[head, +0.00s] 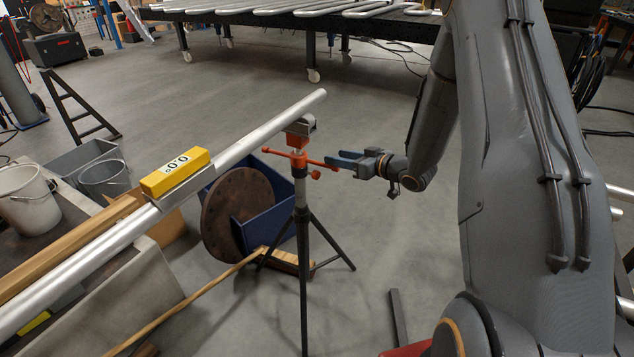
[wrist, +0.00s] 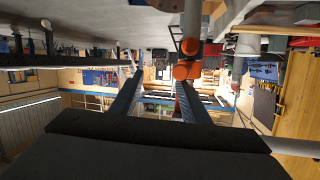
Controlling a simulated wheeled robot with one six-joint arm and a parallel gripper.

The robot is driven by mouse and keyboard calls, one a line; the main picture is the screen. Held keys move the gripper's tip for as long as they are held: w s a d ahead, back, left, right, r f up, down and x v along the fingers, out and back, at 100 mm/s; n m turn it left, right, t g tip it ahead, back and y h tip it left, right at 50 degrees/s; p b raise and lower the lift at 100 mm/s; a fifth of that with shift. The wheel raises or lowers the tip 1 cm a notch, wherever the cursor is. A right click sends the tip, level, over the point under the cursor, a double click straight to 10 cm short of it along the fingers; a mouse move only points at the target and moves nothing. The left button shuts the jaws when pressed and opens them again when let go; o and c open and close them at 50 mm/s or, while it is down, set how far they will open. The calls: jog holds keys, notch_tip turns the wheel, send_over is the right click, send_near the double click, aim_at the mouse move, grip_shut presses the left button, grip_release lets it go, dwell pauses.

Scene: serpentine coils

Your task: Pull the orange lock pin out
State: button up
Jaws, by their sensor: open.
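The stand's orange collar (head: 299,160) sits on a thin upright post on a black tripod. An orange bar (head: 276,153) crosses it, and a small orange knob (head: 315,174) sticks out low on its right. I cannot tell which orange part is the lock pin. My gripper (head: 334,160) is open, its blue fingers pointing left at the collar, close to the bar's right end. In the wrist view the gripper (wrist: 158,82) shows nothing clearly between its fingers. The orange collar parts (wrist: 186,70) appear near the right fingertip; contact cannot be told.
A long silver pipe (head: 262,129) with a yellow level (head: 176,173) reading 0.0 rests on the stand's head (head: 299,128). A brown disc (head: 232,210) and blue bin (head: 272,195) stand behind the tripod. Open floor lies around my gripper.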

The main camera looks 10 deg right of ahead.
aim_at(319, 175)
jog(key=s+a+f+n+y+b, duration=0.1)
jog(key=s+a+f+y+b, duration=0.15)
jog(key=f+y, duration=0.35)
jog(key=shift+g+h, duration=0.3)
jog(key=shift+h, duration=0.1)
jog(key=shift+p+x, duration=0.8)
jog(key=shift+x, duration=2.3)
jog(key=shift+f, duration=0.15)
grip_shut()
